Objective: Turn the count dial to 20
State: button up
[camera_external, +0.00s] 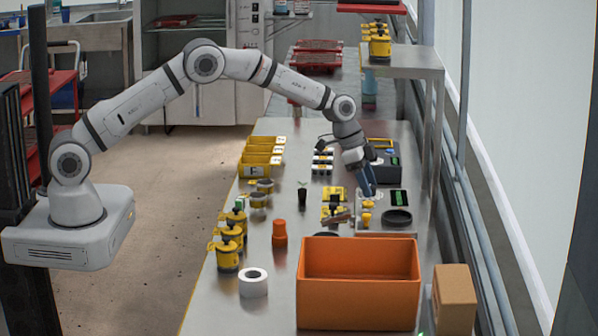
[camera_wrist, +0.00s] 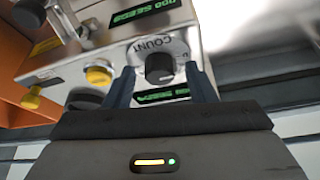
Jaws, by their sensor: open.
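The count dial (camera_wrist: 159,68) is a black round knob on a pale plate marked COUNT, on the front of the grey tray seeder (camera_wrist: 75,62) in the wrist view. A light pointer mark shows near the knob's lower edge; I cannot read its number. My gripper (camera_wrist: 161,74) is open, with one blue-grey finger on each side of the dial; I cannot tell whether either touches it. In the external view my gripper (camera_external: 368,190) points down at the seeder, and the dial cannot be made out there. Green displays (camera_wrist: 145,11) have unreadable text.
A yellow button (camera_wrist: 99,75) and a black round part (camera_wrist: 84,99) sit beside the dial. An orange bin (camera_external: 358,285) and a cardboard box (camera_external: 454,298) stand at the front of the bench. Yellow bins (camera_external: 263,158) and a white roll (camera_external: 253,284) lie left.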

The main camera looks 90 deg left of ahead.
jog(key=shift+c, duration=0.3)
jog(key=c, duration=0.9)
jog(key=shift+b, duration=0.3)
